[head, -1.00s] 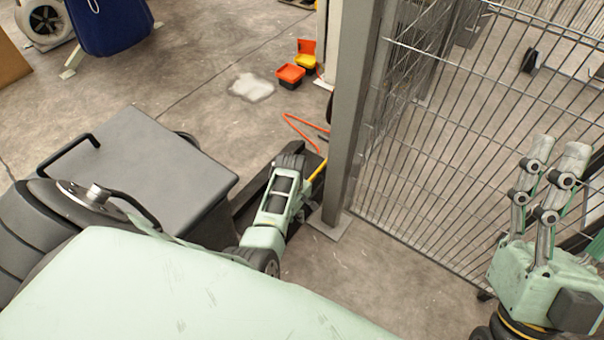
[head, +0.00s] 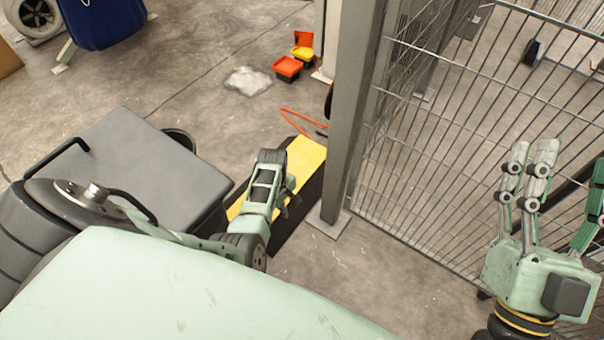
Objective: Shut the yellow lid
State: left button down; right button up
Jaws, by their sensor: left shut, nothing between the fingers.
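The yellow lid (head: 307,162) lies with its broad yellow face up on a long dark box (head: 303,212) beside the grey post. It looks flat or nearly flat; whether it is fully shut I cannot tell. My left gripper (head: 269,160) is shut and empty, over the middle of the lid, and hides part of it. Whether it touches the lid is unclear. My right gripper (head: 550,185) is raised at the far right, away from the lid, with its fingers spread and empty.
A grey post (head: 350,110) and wire mesh fence (head: 450,170) stand right of the box. A grey lidded bin (head: 135,165) stands left. Orange (head: 287,68) and yellow (head: 303,53) small containers and a white pile (head: 247,81) are on the floor behind.

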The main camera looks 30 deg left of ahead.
notch_tip(320, 180, down, 18)
jog(key=w+d+g+h+p, duration=0.2)
jog(key=g+h+p, duration=0.25)
jog(key=g, duration=0.65)
jog(key=s+d+f+g+h+p, duration=0.1)
jog(key=s+d+f+g+p, duration=0.2)
jog(key=s+f+g, duration=0.2)
jog(key=s+d+f+m+g+h+p, duration=0.1)
jog(key=s+d+f+g+p, duration=0.2)
jog(key=s, duration=0.7)
notch_tip(320, 180, down, 4)
jog(key=g, duration=0.2)
jog(key=shift+s+r+g, duration=0.2)
jog(key=shift+s+g, duration=0.1)
jog(key=shift+s, duration=0.05)
jog(key=shift+r, duration=0.15)
